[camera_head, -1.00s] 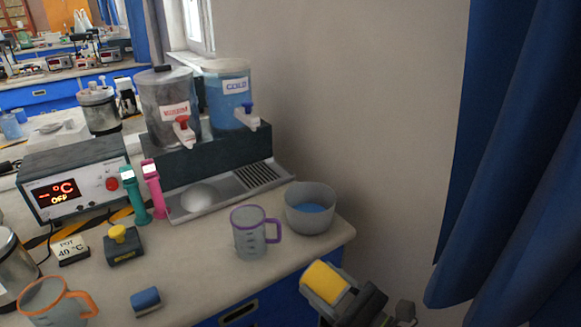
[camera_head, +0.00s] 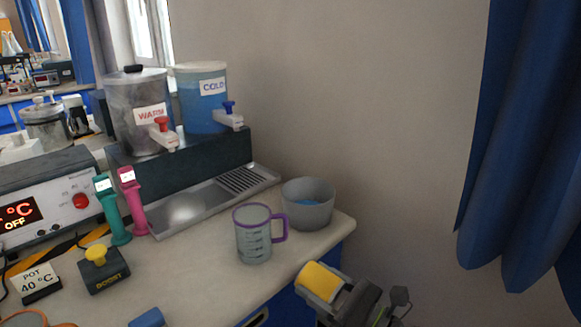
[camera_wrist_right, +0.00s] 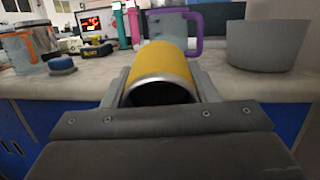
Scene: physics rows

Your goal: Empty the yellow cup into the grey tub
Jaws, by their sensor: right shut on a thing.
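The yellow cup (camera_head: 320,281) is held in my right gripper (camera_head: 322,284), low in front of the bench's right end. In the right wrist view the cup (camera_wrist_right: 160,70) lies tilted between the two fingers, with its metal-rimmed end toward the camera; what is inside is too dark to tell. The grey tub (camera_head: 308,208) stands upright on the bench's right corner, beyond and above the cup in the head view, with something blue inside. The tub also shows in the right wrist view (camera_wrist_right: 268,45), apart from the cup. My left gripper is not in view.
A purple-handled jug (camera_head: 253,236) stands just left of the tub. Behind are a drip tray (camera_head: 190,212) and the WARM (camera_head: 137,110) and COLD (camera_head: 202,98) dispensers. A yellow-button box (camera_head: 104,272) sits left. A blue curtain (camera_head: 520,140) hangs right.

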